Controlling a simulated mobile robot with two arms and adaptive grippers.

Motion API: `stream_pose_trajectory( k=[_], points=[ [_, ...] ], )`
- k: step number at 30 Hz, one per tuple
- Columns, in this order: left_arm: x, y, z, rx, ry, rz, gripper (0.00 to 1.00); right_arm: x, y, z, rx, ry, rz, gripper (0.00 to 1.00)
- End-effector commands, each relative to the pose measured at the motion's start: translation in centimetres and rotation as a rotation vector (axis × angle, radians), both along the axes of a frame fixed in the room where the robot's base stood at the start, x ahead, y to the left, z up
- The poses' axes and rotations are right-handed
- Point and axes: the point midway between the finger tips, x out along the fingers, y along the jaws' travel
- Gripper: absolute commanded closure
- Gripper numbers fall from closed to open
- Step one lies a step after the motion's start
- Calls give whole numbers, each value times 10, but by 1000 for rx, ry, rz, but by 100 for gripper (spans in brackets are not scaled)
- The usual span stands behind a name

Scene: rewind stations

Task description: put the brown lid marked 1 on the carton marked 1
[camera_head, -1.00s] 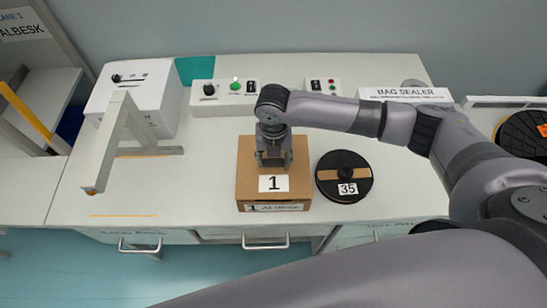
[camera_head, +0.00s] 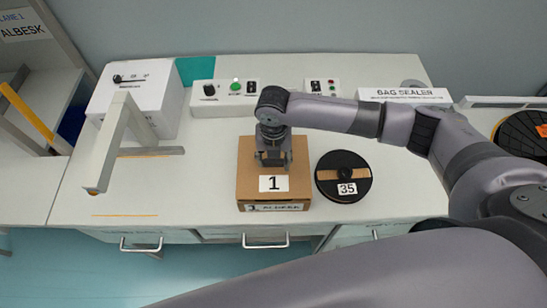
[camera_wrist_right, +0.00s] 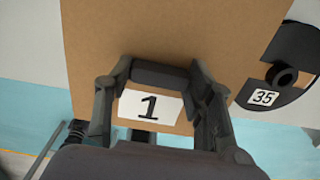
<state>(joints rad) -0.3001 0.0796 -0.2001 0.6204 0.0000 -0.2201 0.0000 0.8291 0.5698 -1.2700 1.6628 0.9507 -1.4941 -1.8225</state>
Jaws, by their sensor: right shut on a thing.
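The brown lid (camera_head: 250,172) has a white label with a 1. It lies over the carton (camera_head: 241,207), whose front label, reading ALBESK, shows just below the lid's front edge. Lid and carton look lined up; whether the lid touches all round, I cannot tell. My right gripper (camera_head: 273,160) points down over the lid's middle. In the right wrist view the lid (camera_wrist_right: 225,60) fills the middle, and the fingers (camera_wrist_right: 160,95) stand either side of a dark bar on it. The carton is mostly hidden under the lid. My left gripper is not in view.
A black reel marked 35 (camera_head: 344,177) lies close to the right of the carton. A white box (camera_head: 135,95) and a grey angled stand (camera_head: 115,140) are at the left. Control boxes (camera_head: 225,98) line the back. The table's front edge is just before the carton.

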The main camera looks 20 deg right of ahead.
Motion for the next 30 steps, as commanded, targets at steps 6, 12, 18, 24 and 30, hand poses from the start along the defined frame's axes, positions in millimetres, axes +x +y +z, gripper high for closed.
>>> stream_pose_trajectory(
  k=[6, 12, 18, 24, 30],
  points=[
    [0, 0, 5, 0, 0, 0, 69, 0, 0, 0, -1, 0, 1, 78],
    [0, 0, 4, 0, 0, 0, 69, 0, 0, 0, 0, 0, 1, 78],
    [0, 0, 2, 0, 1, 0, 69, 0, 0, -2, 0, 0, 0, 78],
    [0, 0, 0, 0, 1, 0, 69, 0, 0, -8, 0, 0, 0, 78],
    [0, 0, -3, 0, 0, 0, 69, 0, 0, -13, 0, 1, 0, 78]
  ],
)
